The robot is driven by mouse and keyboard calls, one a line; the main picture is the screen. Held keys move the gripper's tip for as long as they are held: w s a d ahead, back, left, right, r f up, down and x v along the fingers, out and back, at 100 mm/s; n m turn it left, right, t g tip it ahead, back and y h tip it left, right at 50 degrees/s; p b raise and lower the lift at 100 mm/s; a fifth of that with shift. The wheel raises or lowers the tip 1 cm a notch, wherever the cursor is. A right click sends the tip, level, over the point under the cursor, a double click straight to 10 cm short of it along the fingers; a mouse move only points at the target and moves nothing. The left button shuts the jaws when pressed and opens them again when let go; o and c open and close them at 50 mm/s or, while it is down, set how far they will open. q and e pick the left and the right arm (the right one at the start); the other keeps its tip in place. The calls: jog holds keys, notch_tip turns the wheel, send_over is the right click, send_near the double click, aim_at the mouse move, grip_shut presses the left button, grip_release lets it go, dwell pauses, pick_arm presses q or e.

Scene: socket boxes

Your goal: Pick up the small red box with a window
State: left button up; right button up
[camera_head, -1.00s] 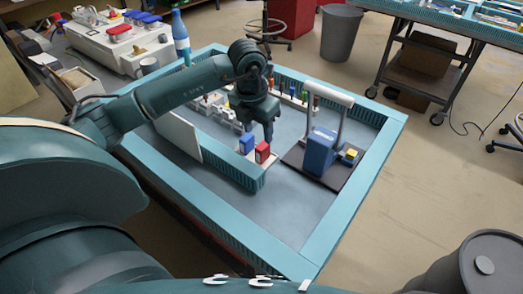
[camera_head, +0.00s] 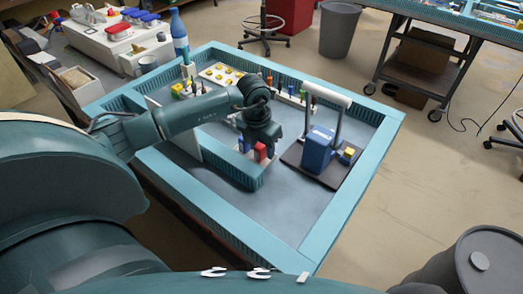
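A small red box (camera_head: 261,153) stands on the blue-grey ledge inside the teal-walled table, beside a small blue box (camera_head: 243,145). A window in the red box is too small to make out. My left gripper (camera_head: 262,149) points down directly over the red box, with its fingers at the box's upper part. The gripper hides the top of the red box. I cannot tell whether the fingers touch it or how wide they are apart. My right gripper is not in view.
A large blue block (camera_head: 318,151) on a dark base with a grey-white frame stands right of the gripper. A white panel (camera_head: 187,138) stands left. Several small coloured items line the back. The table floor (camera_head: 285,207) in front is clear.

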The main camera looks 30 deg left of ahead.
pick_arm(q)
grip_shut()
jog(key=shift+r, duration=0.15)
